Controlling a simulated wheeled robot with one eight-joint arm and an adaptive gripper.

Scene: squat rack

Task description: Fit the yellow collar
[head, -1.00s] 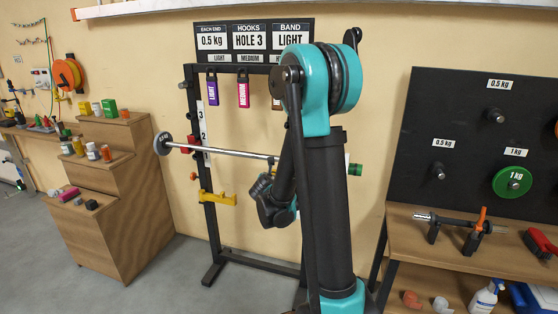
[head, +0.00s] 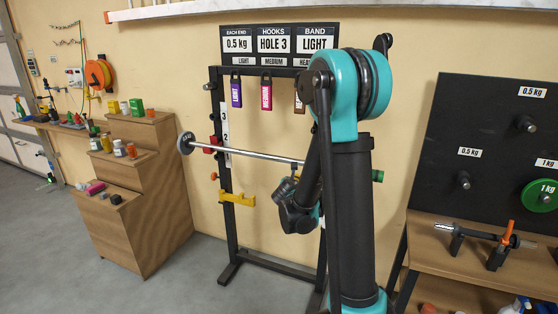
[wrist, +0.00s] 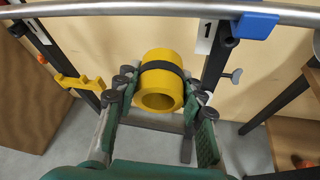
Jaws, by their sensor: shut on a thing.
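The yellow collar (wrist: 158,88), a thick ring with a dark band around it, is held between the fingers of my gripper (wrist: 160,92) in the wrist view. Its open bore faces the camera. The steel bar (wrist: 120,8) crosses the top of the wrist view, beyond the collar and apart from it in the picture. My arm hides the bar's middle and most of my gripper there.
The black rack upright (head: 229,185) carries a yellow hook (head: 238,199). A blue piece (wrist: 256,25) sits by the bar in the wrist view. A stepped wooden stand (head: 140,200) is at left; a wooden bench (head: 455,250) with a short bar is at right.

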